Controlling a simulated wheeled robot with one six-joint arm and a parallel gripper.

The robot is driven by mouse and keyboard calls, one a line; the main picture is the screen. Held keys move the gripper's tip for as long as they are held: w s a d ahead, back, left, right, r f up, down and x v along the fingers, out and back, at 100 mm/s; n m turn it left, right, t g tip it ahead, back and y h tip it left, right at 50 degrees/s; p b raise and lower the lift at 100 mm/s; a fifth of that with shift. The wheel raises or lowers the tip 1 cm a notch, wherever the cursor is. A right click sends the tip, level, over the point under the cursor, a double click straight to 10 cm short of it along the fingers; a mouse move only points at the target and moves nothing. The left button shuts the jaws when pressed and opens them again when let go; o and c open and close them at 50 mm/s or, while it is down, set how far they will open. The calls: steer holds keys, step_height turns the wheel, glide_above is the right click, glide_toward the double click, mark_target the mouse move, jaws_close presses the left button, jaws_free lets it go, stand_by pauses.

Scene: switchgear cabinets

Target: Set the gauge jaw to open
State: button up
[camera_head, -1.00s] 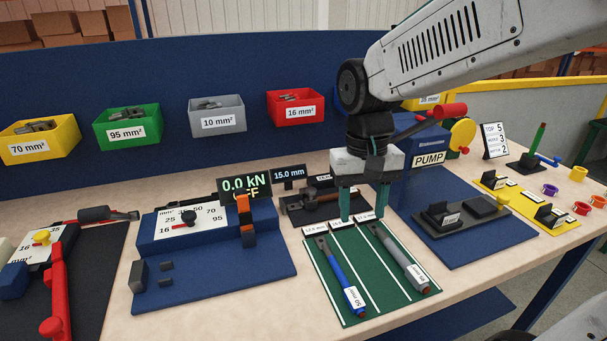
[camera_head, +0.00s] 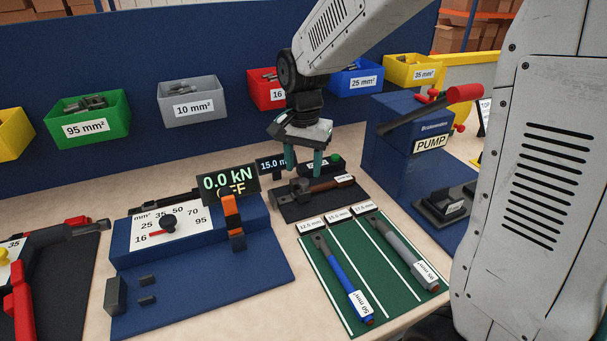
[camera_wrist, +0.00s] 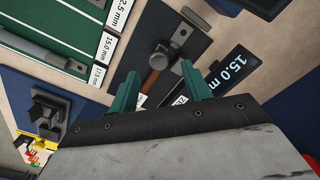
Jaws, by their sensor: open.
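The gauge station is a dark mat (camera_head: 312,208) in the middle of the bench, with a "15.0 mm" display (camera_head: 270,165) at its back left. A tool with a grey metal block and a brown handle (camera_head: 330,184) lies on the mat. It also shows in the wrist view, with the brown handle (camera_wrist: 153,80) near the fingers. I cannot tell which part is the jaw or how it is set. My gripper (camera_head: 304,165) is open and empty, with green fingers over the back of the mat. The fingers hide part of the display and a second label. In the wrist view my gripper (camera_wrist: 158,85) points towards the mat.
A blue crimping unit (camera_head: 190,235) reading 0.0 kN OFF stands left, with an orange lever. The blue pump (camera_head: 398,135) stands right. Coloured bins (camera_head: 193,103) hang on the back panel.

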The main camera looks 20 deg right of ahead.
mark_target(303, 181)
steer(key=shift+f, duration=1.75)
steer(key=shift+c, duration=0.3)
jaws_close()
steer(key=shift+s, duration=1.5)
steer(key=shift+o, duration=0.3)
jaws_free()
